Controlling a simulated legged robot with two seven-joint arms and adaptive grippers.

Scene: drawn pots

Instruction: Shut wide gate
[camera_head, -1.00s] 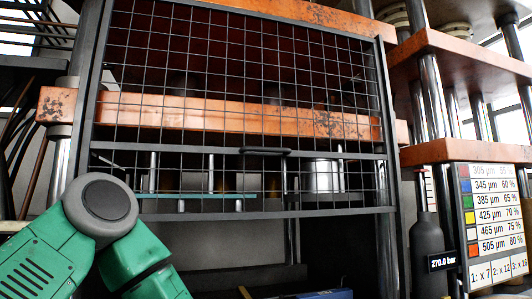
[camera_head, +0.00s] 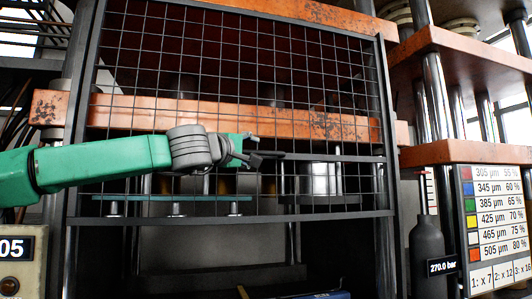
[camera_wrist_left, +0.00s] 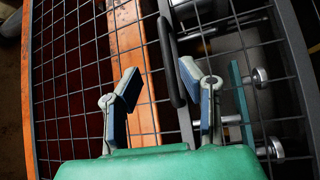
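The wide gate is a dark-framed wire mesh panel (camera_head: 230,217) across the front of the press, with an open gap below its bottom bar. Its dark bar handle (camera_head: 272,154) is on the crossbar near the middle. My left gripper (camera_head: 250,154) is at the handle's left part and hides some of it. In the left wrist view, my gripper (camera_wrist_left: 163,78) has its two fingers spread, and the handle (camera_wrist_left: 171,60) lies between and beyond the tips. Contact cannot be told. My right gripper is not in view.
Behind the mesh are an orange beam (camera_head: 160,113), a metal cylinder (camera_head: 320,178) and a teal plate (camera_head: 180,206). A dark bottle (camera_head: 426,250) and a colour chart (camera_head: 495,215) stand at the right. A control box (camera_head: 18,262) is at the lower left.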

